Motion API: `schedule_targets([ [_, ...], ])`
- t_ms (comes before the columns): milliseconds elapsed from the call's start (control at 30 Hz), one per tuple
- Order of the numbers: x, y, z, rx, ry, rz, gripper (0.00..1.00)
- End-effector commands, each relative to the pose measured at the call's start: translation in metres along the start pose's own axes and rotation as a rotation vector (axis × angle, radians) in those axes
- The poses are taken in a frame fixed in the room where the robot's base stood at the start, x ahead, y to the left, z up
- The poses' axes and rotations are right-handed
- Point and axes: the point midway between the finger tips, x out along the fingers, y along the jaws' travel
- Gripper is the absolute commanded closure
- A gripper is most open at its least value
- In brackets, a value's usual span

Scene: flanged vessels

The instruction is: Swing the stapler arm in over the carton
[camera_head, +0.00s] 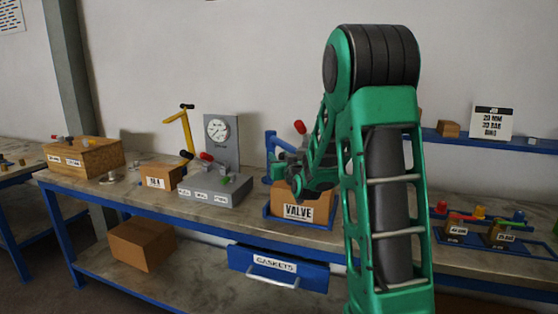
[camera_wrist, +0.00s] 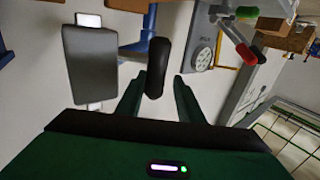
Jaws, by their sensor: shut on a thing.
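The brown carton marked VALVE (camera_head: 298,211) sits in a blue-edged holder on the bench. A blue post (camera_head: 270,150) stands behind its left side. The stapler arm is mostly hidden behind my arm in the head view. In the wrist view a grey block with a pale end (camera_wrist: 93,62), apparently the stapler head, lies left of my fingers. My gripper (camera_wrist: 157,90) is shut on a black upright grip (camera_wrist: 157,66), which shows between its two green fingers. In the head view my gripper (camera_head: 292,180) is just above the carton, partly hidden.
A grey gauge stand (camera_head: 221,135) and its base with coloured knobs (camera_head: 214,188) stand left of the carton. A yellow post (camera_head: 186,130) and a small box (camera_head: 163,176) are further left. Boxes with coloured fittings (camera_head: 470,228) lie right. A GASKETS drawer (camera_head: 278,268) hangs below.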

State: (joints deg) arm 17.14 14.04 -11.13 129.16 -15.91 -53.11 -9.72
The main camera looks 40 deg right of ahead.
Motion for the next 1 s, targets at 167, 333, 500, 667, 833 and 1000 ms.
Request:
schedule_targets([
  [167,0.000,-0.002,0.000,0.003,0.000,-0.004,0.71],
  [333,-0.001,-0.001,0.000,0.002,-0.001,-0.002,0.71],
  [500,-0.016,-0.001,0.000,0.003,-0.002,-0.001,0.71],
  [667,-0.045,0.000,0.000,0.002,-0.001,0.001,0.71],
  [833,-0.076,-0.001,0.000,0.002,0.000,0.002,0.71],
  [1000,-0.096,-0.001,0.000,0.002,-0.001,0.002,0.71],
])
